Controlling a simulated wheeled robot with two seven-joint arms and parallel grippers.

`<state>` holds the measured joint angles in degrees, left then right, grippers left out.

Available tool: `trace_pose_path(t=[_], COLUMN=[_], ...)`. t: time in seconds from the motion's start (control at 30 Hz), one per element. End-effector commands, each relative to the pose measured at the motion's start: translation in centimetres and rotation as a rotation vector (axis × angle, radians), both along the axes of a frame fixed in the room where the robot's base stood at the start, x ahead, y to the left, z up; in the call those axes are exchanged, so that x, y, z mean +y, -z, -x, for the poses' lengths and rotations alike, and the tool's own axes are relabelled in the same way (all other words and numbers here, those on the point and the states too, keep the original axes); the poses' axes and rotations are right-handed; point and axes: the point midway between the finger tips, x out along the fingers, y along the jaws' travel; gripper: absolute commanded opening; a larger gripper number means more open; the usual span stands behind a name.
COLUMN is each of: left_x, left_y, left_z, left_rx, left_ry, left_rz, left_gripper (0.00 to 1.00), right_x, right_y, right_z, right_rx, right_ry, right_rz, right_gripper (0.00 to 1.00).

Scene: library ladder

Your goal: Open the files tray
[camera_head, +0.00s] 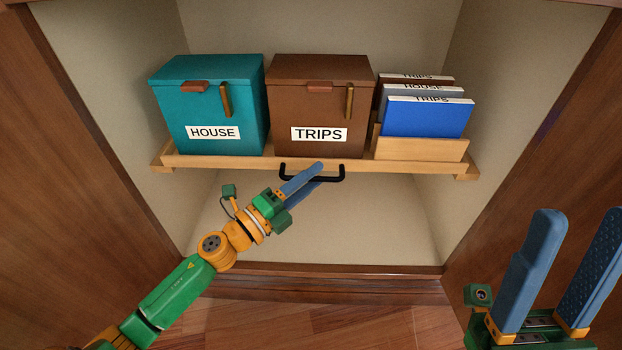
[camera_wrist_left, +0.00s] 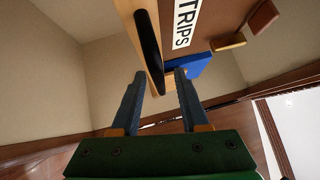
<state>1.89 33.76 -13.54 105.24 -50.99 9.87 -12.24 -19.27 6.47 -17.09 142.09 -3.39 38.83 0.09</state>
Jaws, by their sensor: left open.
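The files tray is a light wooden shelf board (camera_head: 225,162) inside a cabinet, with a black bar handle (camera_head: 342,174) at the middle of its front edge. The handle also shows in the left wrist view (camera_wrist_left: 149,48). My left gripper (camera_head: 319,173) is open with its blue fingertips at the handle. In the left wrist view, the handle's near end lies in the gap between the fingers (camera_wrist_left: 158,80); I cannot tell whether they touch it. My right gripper (camera_head: 580,215) is open and empty at the lower right, away from the tray.
On the tray stand a teal HOUSE box (camera_head: 210,105), a brown TRIPS box (camera_head: 318,105) and several upright folders (camera_head: 428,118) in a wooden holder (camera_head: 420,149). Open cabinet doors (camera_head: 90,150) flank both sides. The space under the tray is empty.

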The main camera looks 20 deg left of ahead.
Motion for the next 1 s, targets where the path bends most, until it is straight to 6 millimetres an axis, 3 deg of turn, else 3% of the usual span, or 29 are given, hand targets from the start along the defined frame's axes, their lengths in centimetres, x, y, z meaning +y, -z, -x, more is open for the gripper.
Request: trace_pose_path(t=[0.23, 0.27, 0.4, 1.0], left_x=[-0.06, -0.06, -0.06, -0.05], left_y=[0.01, 0.01, 0.01, 0.05], left_z=[-0.16, -0.16, -0.15, -0.14], left_rx=[0.001, 0.001, 0.001, 0.001], left_ry=[-0.001, -0.001, -0.001, -0.001], left_rz=[0.000, 0.000, 0.001, 0.001], left_gripper=[0.45, 0.39, 0.01, 0.00], right_x=[0.00, 0.00, 0.00, 0.00], right_y=[0.03, 0.03, 0.03, 0.04], right_z=[-0.02, -0.01, -0.02, -0.04], right_rx=[0.000, 0.000, 0.000, 0.001], right_ry=[0.000, 0.000, 0.000, 0.000], right_rz=[0.000, 0.000, 0.000, -0.001], right_gripper=[0.50, 0.50, 0.50, 0.50])
